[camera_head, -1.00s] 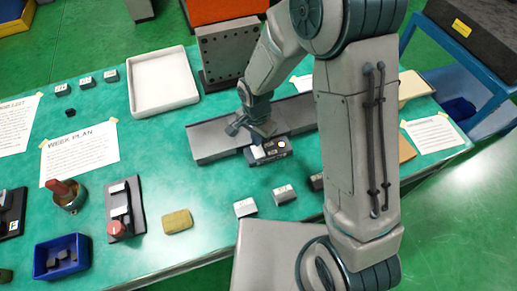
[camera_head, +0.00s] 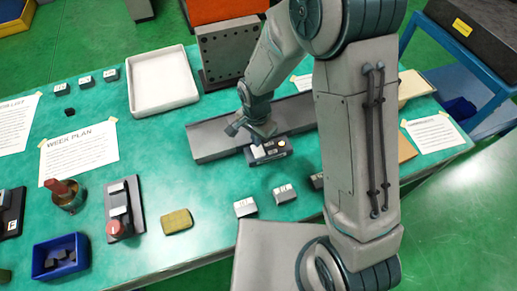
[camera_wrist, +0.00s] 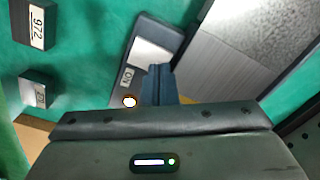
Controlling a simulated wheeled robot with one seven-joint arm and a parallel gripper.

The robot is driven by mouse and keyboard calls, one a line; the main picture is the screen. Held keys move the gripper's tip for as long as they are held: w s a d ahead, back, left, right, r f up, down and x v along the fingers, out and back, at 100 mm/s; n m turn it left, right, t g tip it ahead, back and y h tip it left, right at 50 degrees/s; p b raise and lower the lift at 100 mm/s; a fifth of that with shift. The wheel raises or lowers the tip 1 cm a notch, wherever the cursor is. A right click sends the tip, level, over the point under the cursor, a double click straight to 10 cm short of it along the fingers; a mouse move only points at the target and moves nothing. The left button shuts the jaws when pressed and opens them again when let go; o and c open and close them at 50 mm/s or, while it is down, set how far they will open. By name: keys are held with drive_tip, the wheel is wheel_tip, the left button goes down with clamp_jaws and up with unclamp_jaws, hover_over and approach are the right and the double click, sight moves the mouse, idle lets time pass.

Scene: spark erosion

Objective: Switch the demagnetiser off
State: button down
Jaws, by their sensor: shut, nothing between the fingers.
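The demagnetiser (camera_head: 270,154) is a small dark box on the green bench, in front of a long grey plate. In the wrist view the demagnetiser (camera_wrist: 157,32) shows a pale plate on top, an "ON" label and a glowing round lamp by the label. My gripper (camera_wrist: 159,72) is shut and empty, its fingertips over the box's top beside the pale plate and label. I cannot tell whether they touch it. In the head view my gripper (camera_head: 258,136) is just above the box's back edge.
The long grey plate (camera_head: 212,140) lies directly behind the demagnetiser. A drilled angle block (camera_head: 226,54) and a white tray (camera_head: 162,80) stand farther back. Small labelled blocks (camera_head: 245,207) lie in front.

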drive_tip(key=shift+f+b, duration=0.55)
drive_tip(key=shift+f, duration=0.1)
drive_tip(key=shift+r+p, duration=2.1)
drive_tip(key=shift+r, duration=1.45)
